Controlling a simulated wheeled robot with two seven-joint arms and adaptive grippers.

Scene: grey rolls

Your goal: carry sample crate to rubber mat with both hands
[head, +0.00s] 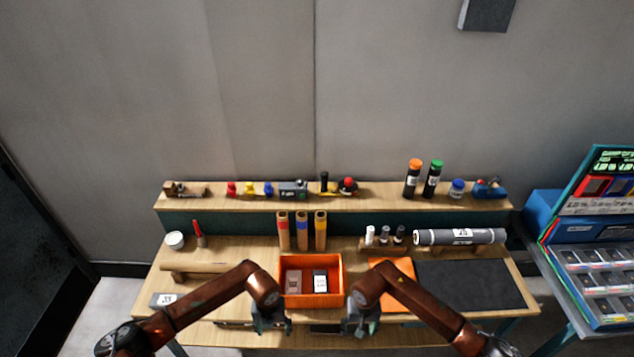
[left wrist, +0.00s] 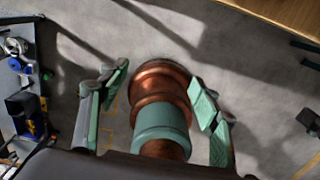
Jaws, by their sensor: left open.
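The orange sample crate (head: 312,302) stands on the table, left of the middle of its front part, holding a few small light and dark items. The rubber mat (head: 464,284) is a dark flat sheet at the right of the table, with bare surface. My left gripper (head: 271,325) is near the crate's front left corner, apparently apart from it. In the left wrist view its teal fingers (left wrist: 160,84) are spread, with a copper and teal arm part of mine beyond them. My right gripper (head: 360,324) is by the crate's front right corner; its fingers are too small to read.
An orange sheet (head: 392,268) lies between crate and mat, partly behind my right arm. Behind stand three tall tubes (head: 301,230), a vial rack (head: 384,242) and a grey roll (head: 460,237). A raised shelf (head: 380,195) carries small items. A blue case (head: 570,230) stands right.

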